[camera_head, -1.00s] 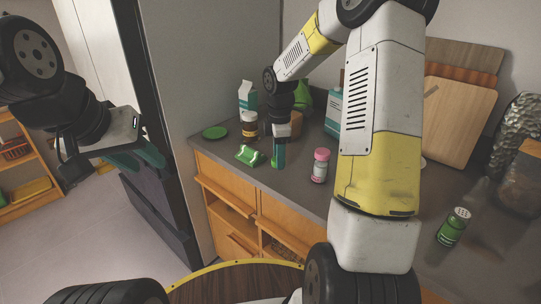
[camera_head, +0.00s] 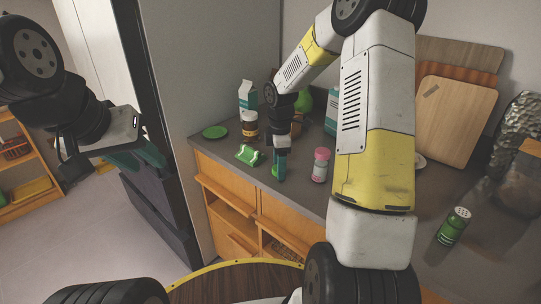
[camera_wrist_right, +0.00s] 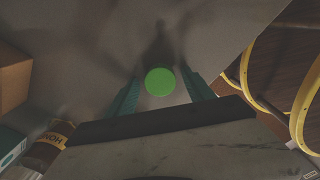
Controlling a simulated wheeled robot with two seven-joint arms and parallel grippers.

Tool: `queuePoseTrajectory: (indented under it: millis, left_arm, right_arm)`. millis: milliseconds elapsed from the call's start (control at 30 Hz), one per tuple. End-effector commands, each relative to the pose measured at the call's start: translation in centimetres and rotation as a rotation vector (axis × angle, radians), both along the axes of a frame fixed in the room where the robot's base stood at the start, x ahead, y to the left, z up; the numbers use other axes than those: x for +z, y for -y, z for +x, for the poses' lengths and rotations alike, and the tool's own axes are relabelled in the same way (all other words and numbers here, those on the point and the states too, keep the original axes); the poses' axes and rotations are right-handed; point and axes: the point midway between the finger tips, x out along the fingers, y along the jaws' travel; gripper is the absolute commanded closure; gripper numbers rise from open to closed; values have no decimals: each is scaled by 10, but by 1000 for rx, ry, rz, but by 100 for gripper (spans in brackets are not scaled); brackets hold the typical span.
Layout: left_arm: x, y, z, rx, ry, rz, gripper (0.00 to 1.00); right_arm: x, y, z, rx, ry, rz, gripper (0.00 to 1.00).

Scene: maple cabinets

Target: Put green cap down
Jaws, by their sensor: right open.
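The green cap (camera_wrist_right: 160,81) shows as a round green disc between the fingers of my right gripper (camera_wrist_right: 160,95) in the right wrist view. These fingers stand apart, with a gap on each side of the cap. In the head view my right gripper (camera_head: 280,166) points down at the counter's front edge, and a bit of green, likely the cap (camera_head: 274,169), shows beside its tip. I cannot tell the cap's exact height above the counter. My left gripper (camera_head: 143,159) is away to the left, over the floor; its finger gap is unclear.
On the grey counter (camera_head: 300,195) a green disc (camera_head: 215,132), a green-and-white item (camera_head: 248,155), a honey jar (camera_head: 250,127) and a carton (camera_head: 247,97) stand left of my right gripper. A pink-topped shaker (camera_head: 321,165) is close on its right. A green shaker (camera_head: 454,226) is further right.

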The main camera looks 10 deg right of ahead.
Motion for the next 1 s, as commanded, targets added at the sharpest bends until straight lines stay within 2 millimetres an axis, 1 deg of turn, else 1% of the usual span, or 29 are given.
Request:
queuePoseTrajectory:
  millis: [133, 233, 600, 700, 867, 933, 1000]
  left_arm:
    - [0, 0, 0, 0, 0, 0, 64]
    - [0, 0, 0, 0, 0, 0, 64]
    - [0, 0, 0, 0, 0, 0, 64]
    - [0, 0, 0, 0, 0, 0, 64]
    - [0, 0, 0, 0, 0, 0, 64]
    - [0, 0, 0, 0, 0, 0, 64]
    - [0, 0, 0, 0, 0, 0, 64]
  right_arm:
    - [5, 0, 0, 0, 2, 0, 39]
    - [17, 1, 1, -1, 4, -1, 39]
    - [94, 0, 1, -1, 5, 0, 39]
    - [109, 0, 1, -2, 3, 0, 39]
    - [123, 0, -1, -5, 4, -1, 39]
    - [131, -1, -6, -34, 16, -3, 39]
    - [145, -3, -17, -98, 43, -3, 39]
